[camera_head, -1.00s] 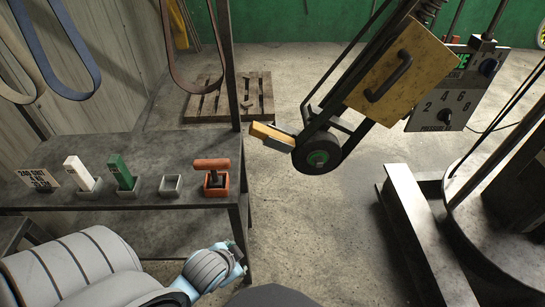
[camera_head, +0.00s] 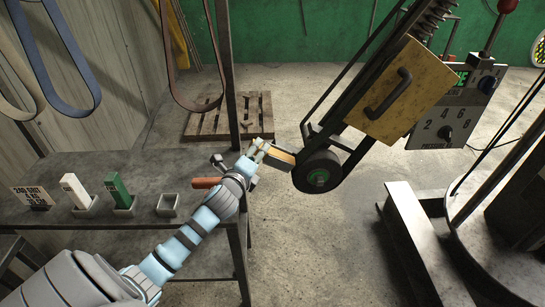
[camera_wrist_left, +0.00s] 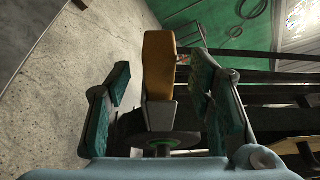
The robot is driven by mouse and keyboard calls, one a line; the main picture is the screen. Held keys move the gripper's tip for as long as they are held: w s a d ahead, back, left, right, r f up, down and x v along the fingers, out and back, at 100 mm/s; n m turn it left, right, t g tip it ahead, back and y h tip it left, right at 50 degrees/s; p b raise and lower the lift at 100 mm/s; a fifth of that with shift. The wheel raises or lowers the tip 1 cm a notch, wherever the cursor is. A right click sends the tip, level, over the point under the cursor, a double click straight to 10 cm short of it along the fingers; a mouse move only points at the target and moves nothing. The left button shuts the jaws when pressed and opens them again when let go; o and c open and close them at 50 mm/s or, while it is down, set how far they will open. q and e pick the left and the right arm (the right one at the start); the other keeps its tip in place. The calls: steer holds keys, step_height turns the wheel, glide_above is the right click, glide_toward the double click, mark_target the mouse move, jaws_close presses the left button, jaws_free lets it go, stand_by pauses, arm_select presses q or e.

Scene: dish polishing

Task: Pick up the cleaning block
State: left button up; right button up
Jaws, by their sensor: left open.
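A tan block (camera_head: 282,155) with a dark grey lower part sits beside the grinder wheel (camera_head: 318,172) in the head view. I cannot tell if it is the cleaning block or a part of the grinder. My left gripper (camera_head: 257,157) is at the block's left end. In the left wrist view, the same tan block (camera_wrist_left: 159,62) stands between the two spread green-padded fingers of my left gripper (camera_wrist_left: 157,80). A gap shows on each side, so the gripper is open around it and not clamped. My right gripper is not in view.
The dark bench (camera_head: 90,238) at left carries a white block (camera_head: 76,190), a green block (camera_head: 118,190), an empty grey holder (camera_head: 167,205) and an orange-handled tool (camera_head: 205,183), partly hidden by my arm. The yellow grinder box (camera_head: 400,90) stands above right.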

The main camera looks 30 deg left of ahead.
arm_select(q)
steer(key=shift+x, duration=1.2)
steer(key=shift+s, duration=0.1)
jaws_close()
steer(key=shift+r, duration=0.1)
step_height(320, 180, up, 18)
steer(key=p, duration=0.4)
steer(key=shift+d, duration=0.1)
